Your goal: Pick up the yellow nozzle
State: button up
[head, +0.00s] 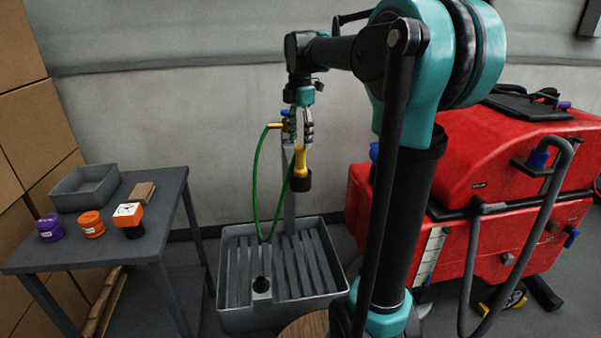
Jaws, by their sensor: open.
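The yellow nozzle (301,160) has a dark, wider lower end. It is upright in front of a grey post (289,200) that rises from a grey slatted basin. My gripper (299,138) points down just above the nozzle, its fingers around or very near the nozzle's top. It is open. Whether the fingers touch the nozzle cannot be told at this size. What supports the nozzle is not clear.
A green hose (257,185) loops from a yellow fitting (274,126) beside my gripper down to the basin (235,318). A table (60,258) with a grey tray (86,188) and small containers stands left. A red scrubber machine (500,175) stands right.

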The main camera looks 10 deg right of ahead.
aim_at(301, 146)
jog(key=f, duration=0.5)
jog(key=shift+s, duration=0.4)
jog(key=shift+c, duration=0.3)
jog(key=c, duration=1.2)
jog(key=shift+c, duration=0.3)
jog(key=shift+r, duration=0.2)
